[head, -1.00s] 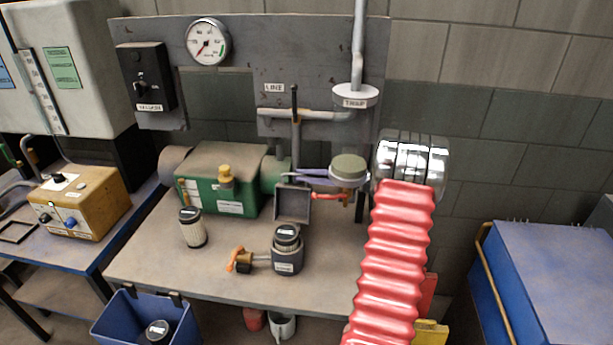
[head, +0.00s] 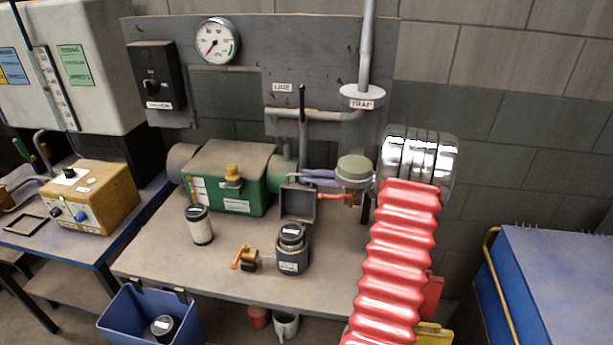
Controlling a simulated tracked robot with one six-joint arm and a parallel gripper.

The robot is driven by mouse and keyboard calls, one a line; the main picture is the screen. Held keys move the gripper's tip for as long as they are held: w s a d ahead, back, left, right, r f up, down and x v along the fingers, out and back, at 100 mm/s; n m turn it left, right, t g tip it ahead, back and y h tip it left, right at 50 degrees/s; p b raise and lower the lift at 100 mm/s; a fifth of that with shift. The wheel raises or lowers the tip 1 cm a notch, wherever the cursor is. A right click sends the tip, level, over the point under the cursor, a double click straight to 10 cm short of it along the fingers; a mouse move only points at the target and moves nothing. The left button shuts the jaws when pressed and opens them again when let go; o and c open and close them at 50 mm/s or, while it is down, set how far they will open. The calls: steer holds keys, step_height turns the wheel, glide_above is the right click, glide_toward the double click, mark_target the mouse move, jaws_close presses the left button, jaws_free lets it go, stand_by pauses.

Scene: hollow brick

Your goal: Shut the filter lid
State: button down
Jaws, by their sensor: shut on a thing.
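The filter housing (head: 293,263) is a dark grey cup on the bench with a black-capped cartridge (head: 291,236) in it. The filter lid (head: 298,203), a grey square tray shape, stands raised open behind the housing. My gripper (head: 303,180) reaches in from the right on my red ribbed arm, and its lavender fingers are closed at the lid's upper edge.
A loose cartridge (head: 199,225) stands left on the bench (head: 210,272). An orange-handled valve (head: 245,258) is left of the housing. The green pump box (head: 232,178) and the grey panel stand behind. A blue bin (head: 150,318) hangs at the front left.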

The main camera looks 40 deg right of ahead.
steer(key=shift+a+f, duration=0.15)
steer(key=shift+a, duration=0.15)
steer(key=c, duration=2.2)
jaws_free()
steer(key=shift+s+d, duration=0.1)
steer(key=shift+d, duration=0.05)
steer(key=shift+s+d, duration=0.2)
steer(key=shift+s, duration=0.05)
steer(key=v, duration=1.3)
steer(key=shift+c, duration=0.3)
